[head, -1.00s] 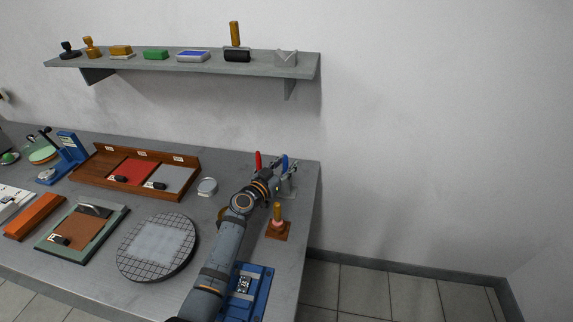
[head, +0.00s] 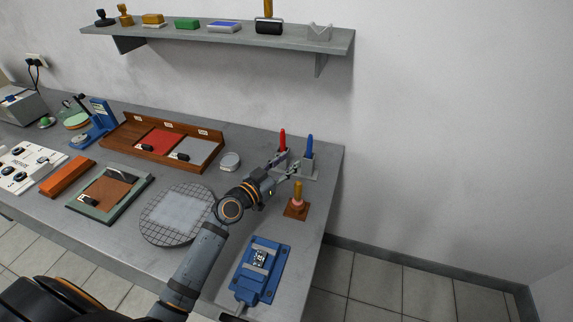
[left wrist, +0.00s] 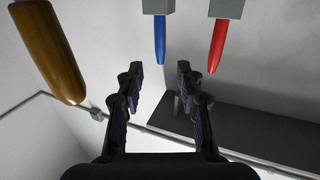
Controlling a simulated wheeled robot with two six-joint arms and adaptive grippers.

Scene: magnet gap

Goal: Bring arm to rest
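My left arm reaches in from the lower left in the head view. Its gripper (head: 283,169) is over the right part of the grey table (head: 215,285), close to a red-handled tool (head: 282,139) and a blue-handled tool (head: 309,146) that stand upright in grey holders. In the left wrist view the gripper's fingers (left wrist: 158,100) are spread apart with nothing between them. The red handle (left wrist: 218,45), blue handle (left wrist: 160,40) and a brown wooden handle (left wrist: 50,50) show beyond the fingers. My right gripper is not in view.
A wooden-handled stamp (head: 297,205) stands just right of the arm, and a blue fixture (head: 262,270) lies at the table's front right. A round gridded plate (head: 160,233) is left of the arm. A shelf (head: 220,37) hangs above.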

